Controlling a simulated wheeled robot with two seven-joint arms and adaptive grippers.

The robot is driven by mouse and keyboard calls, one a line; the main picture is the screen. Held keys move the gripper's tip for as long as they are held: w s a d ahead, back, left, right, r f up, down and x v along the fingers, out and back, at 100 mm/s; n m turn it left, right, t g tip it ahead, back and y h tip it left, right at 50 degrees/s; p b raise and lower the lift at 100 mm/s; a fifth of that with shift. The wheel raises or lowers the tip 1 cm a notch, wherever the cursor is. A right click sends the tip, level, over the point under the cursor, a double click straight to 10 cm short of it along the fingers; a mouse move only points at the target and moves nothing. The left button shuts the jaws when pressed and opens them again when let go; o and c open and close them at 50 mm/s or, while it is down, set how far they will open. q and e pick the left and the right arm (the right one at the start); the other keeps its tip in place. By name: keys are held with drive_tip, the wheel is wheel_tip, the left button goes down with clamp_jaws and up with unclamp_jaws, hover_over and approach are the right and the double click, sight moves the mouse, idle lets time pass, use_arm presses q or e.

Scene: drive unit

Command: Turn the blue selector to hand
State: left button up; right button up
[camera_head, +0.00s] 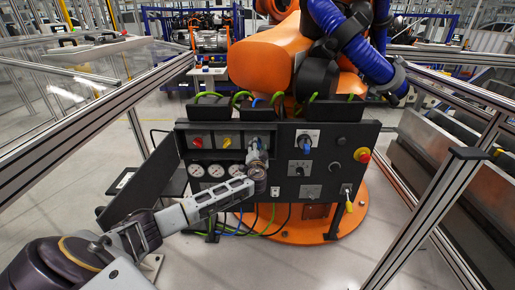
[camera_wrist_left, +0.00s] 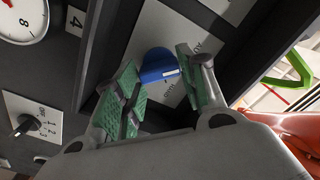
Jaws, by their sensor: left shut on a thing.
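The blue selector (camera_wrist_left: 157,66) sits on a pale square plate in the left wrist view, with a white pointer line across its face. Its plate lettering is partly hidden and too small to read. My left gripper (camera_wrist_left: 165,92) has one green-padded finger on each side of the selector and is shut on it. In the head view my left gripper (camera_head: 257,158) reaches the upper right of the panel's left half and hides most of this selector. My right gripper is not in view.
Red (camera_head: 197,142) and yellow (camera_head: 227,142) selectors sit left of my gripper, above a row of gauges (camera_head: 196,170). Another blue knob (camera_head: 306,149), a black knob (camera_head: 300,168) and a red emergency button (camera_head: 362,155) are on the right half. Aluminium rails (camera_head: 80,120) flank the panel.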

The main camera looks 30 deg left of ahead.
use_arm(q)
drive_tip(key=m+p, duration=0.2)
drive_tip(key=m, duration=0.4)
drive_tip(key=m+p, duration=0.3)
drive_tip(key=m, duration=0.3)
drive_tip(key=m+p, duration=0.2)
drive_tip(key=m, duration=0.4)
drive_tip(key=shift+d+f+p, duration=0.1)
drive_tip(key=shift+f+p, duration=0.2)
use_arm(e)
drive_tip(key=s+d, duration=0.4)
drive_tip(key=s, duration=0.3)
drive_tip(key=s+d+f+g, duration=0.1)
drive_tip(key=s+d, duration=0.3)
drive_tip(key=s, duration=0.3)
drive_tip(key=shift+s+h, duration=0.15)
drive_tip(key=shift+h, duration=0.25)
use_arm(q)
drive_tip(key=o, duration=1)
drive_tip(key=shift+c, duration=0.2)
drive_tip(key=shift+o, duration=0.4)
